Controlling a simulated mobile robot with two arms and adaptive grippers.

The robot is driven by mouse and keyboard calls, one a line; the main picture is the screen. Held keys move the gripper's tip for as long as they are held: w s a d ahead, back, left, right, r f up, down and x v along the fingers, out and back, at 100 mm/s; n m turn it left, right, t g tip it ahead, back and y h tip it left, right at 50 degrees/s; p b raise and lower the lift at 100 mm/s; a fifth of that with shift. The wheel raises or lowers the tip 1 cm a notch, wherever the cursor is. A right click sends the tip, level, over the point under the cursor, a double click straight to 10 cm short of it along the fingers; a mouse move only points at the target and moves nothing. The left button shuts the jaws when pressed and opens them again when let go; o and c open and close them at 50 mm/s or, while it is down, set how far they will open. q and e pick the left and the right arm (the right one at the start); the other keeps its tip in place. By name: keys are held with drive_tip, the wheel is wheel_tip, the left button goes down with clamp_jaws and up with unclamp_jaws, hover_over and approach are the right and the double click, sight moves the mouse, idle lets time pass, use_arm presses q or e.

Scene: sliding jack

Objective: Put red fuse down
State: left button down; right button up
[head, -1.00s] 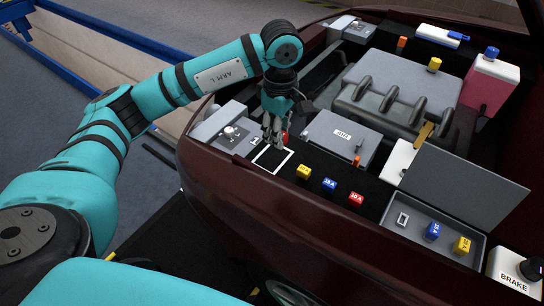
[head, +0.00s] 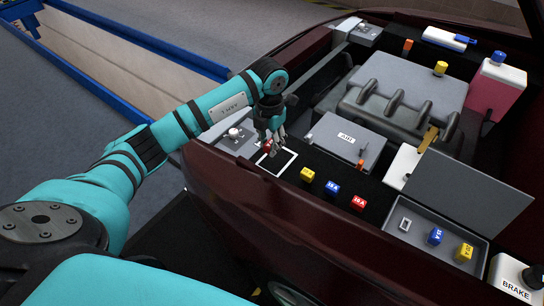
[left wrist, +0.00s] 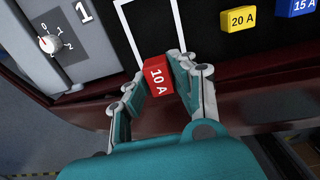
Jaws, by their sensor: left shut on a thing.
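My left gripper (head: 268,144) is shut on the red fuse (head: 266,145). In the left wrist view the gripper (left wrist: 155,85) has a finger on each side of the red fuse (left wrist: 157,80), whose face reads "10 A". The fuse is at the near end of a white-outlined square (left wrist: 121,22) on the black panel. In the head view the square (head: 293,160) shows just to the right of the fuse. I cannot tell whether the fuse touches the panel. My right gripper is not in view.
Yellow (head: 307,174), blue (head: 332,187) and another red fuse (head: 358,202) stand in a row to the right. A grey switch box (head: 236,134) marked 1 is left of the square. A grey lidded box (head: 345,143) sits behind. The dark red rim (head: 240,185) runs along the front.

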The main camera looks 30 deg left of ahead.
sight(270, 144)
use_arm(q)
wheel_tip(270, 144, down, 6)
drive_tip(key=shift+r+p, duration=0.1)
drive_tip(key=shift+p, duration=0.2)
drive_tip(key=shift+f+b, duration=0.3)
drive_tip(key=shift+f, duration=0.1)
drive_tip(key=c, duration=1.1)
unclamp_jaws()
drive_tip(key=shift+r+p, duration=0.3)
drive_tip(key=shift+r, duration=0.2)
wheel_tip(270, 144, up, 12)
drive_tip(key=shift+f+b, duration=0.2)
drive_tip(key=shift+b, duration=0.6)
